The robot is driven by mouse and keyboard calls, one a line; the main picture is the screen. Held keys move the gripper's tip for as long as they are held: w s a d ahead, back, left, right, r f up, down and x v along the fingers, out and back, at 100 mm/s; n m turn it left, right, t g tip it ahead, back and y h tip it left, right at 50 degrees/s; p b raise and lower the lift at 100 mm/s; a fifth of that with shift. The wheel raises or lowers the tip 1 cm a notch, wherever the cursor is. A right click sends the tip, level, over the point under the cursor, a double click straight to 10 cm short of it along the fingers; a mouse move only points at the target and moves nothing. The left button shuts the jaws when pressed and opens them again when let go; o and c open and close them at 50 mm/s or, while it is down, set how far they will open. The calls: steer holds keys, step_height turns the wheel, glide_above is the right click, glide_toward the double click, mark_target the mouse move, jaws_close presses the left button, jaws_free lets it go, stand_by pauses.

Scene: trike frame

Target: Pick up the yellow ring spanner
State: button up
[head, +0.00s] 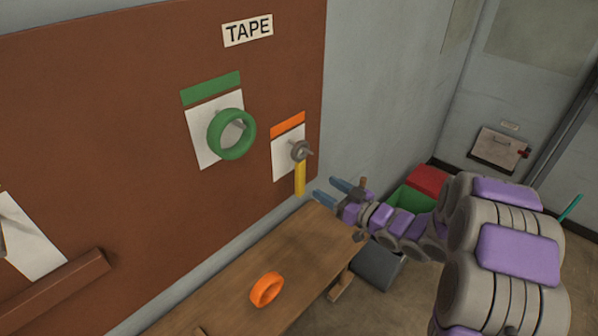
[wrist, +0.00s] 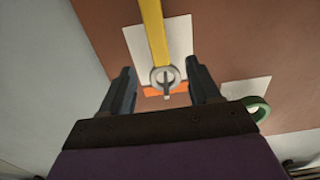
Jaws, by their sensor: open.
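The yellow ring spanner (head: 300,178) hangs on the brown board, with its grey ring (head: 301,151) around a peg and its yellow handle pointing down. It hangs over a white card under an orange strip. In the wrist view the yellow handle (wrist: 153,35) runs to the top edge, and its ring shows between the finger directions. My gripper (head: 333,190) is open and empty, to the right of the spanner and a little below its ring in the head view. In the wrist view my two fingers (wrist: 158,88) stand either side of the ring, apparently short of it.
A green tape roll (head: 232,134) hangs on the board to the left, below a TAPE label (head: 248,29). An orange tape roll (head: 266,289) lies on the wooden bench (head: 225,305) below. Red (head: 428,180) and green (head: 411,199) bins stand behind my arm.

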mark_target(303, 173)
steer(key=x, duration=0.5)
steer(key=shift+w+a+b, duration=0.2)
steer(key=shift+a+b, duration=0.05)
steer(key=shift+b, duration=0.05)
steer(key=shift+w+a, duration=0.25)
steer(key=shift+a, duration=0.4)
steer(key=w+a, duration=0.1)
steer(key=w+a+b, duration=0.1)
steer(key=shift+w+f, duration=0.15)
steer(key=shift+w, duration=0.2)
steer(key=shift+w+a, duration=0.25)
steer(key=shift+a, duration=0.4)
steer(key=shift+c, duration=1.1)
steer(key=shift+d, duration=0.25)
steer(key=c, duration=0.6)
jaws_close()
